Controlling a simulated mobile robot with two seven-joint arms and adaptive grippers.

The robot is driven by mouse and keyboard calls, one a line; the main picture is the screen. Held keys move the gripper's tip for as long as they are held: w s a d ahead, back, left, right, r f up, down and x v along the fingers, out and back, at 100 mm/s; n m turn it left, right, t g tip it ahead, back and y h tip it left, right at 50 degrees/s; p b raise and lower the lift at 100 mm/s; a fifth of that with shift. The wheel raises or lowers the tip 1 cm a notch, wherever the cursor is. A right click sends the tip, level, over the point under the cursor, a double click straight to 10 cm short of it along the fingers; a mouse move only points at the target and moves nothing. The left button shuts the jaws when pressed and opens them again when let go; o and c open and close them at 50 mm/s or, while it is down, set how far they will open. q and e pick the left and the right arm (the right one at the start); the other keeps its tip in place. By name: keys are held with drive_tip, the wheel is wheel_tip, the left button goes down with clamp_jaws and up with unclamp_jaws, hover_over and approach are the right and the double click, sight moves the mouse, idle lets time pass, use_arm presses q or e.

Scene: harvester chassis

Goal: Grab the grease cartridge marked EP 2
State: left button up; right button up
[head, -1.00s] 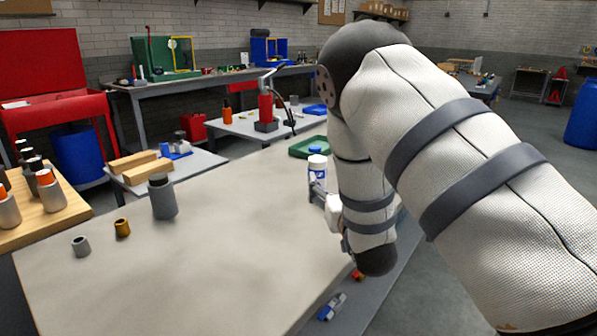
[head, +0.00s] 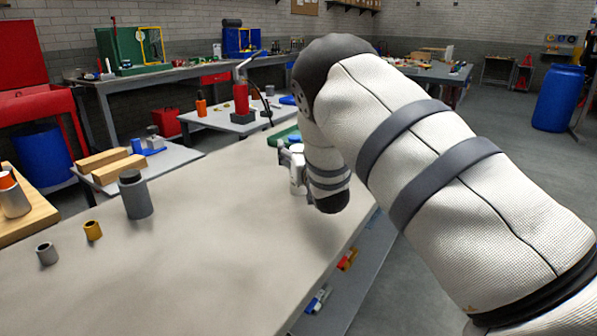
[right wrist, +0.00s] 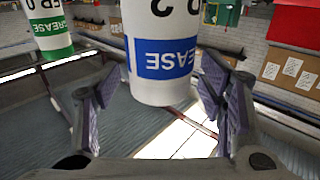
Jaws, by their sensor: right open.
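The EP 2 cartridge (right wrist: 160,55) is white with a blue GREASE band and appears upside down in the right wrist view. Only "P 2" of its marking shows. My right gripper (right wrist: 162,85) is open, with one finger on each side of the cartridge; I cannot tell if they touch it. In the head view my right gripper (head: 288,158) is at the bench's far right end, mostly hidden by my arm. A blue cap (head: 294,138) shows just behind it. Another white cartridge with a green GREASE band (right wrist: 48,25), marked with a 0, hangs to the left in the wrist view.
A grey cylinder (head: 136,198), a yellow-brown ring (head: 92,230) and a grey ring (head: 46,253) stand on the bench's left side. The middle of the bench (head: 220,240) is clear. Small parts lie on a lower shelf at right.

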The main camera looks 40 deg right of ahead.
drive_tip(key=shift+r, duration=0.1)
clamp_jaws()
